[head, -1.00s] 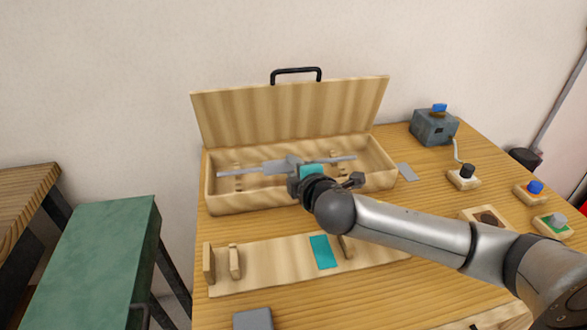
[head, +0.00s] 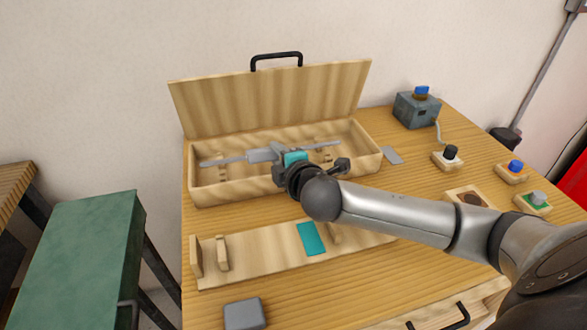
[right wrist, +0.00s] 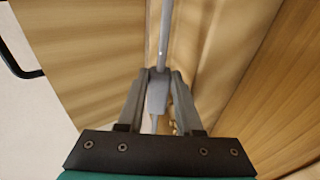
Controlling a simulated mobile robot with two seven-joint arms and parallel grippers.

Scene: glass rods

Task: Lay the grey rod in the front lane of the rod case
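The rod case (head: 235,194) is an open wooden box with its lid (head: 270,100) raised at the back. The grey rod (head: 224,160) lies lengthwise across the case's opening, roughly level. My right gripper (head: 262,154) is shut on the rod near its middle. In the right wrist view the rod (right wrist: 165,35) runs out from between the fingertips (right wrist: 158,74), above the case's wooden interior. I cannot tell whether the rod touches its supports; the gripper and wrist hide part of the case's middle and front wall. My left gripper is not in view.
A wooden rack (head: 265,262) with a teal pad (head: 311,239) stands in front of the case. A grey block (head: 244,313) is at the front. A grey crank box (head: 416,110) and several knobbed blocks are at the right. A green-topped stand (head: 85,255) is at the left.

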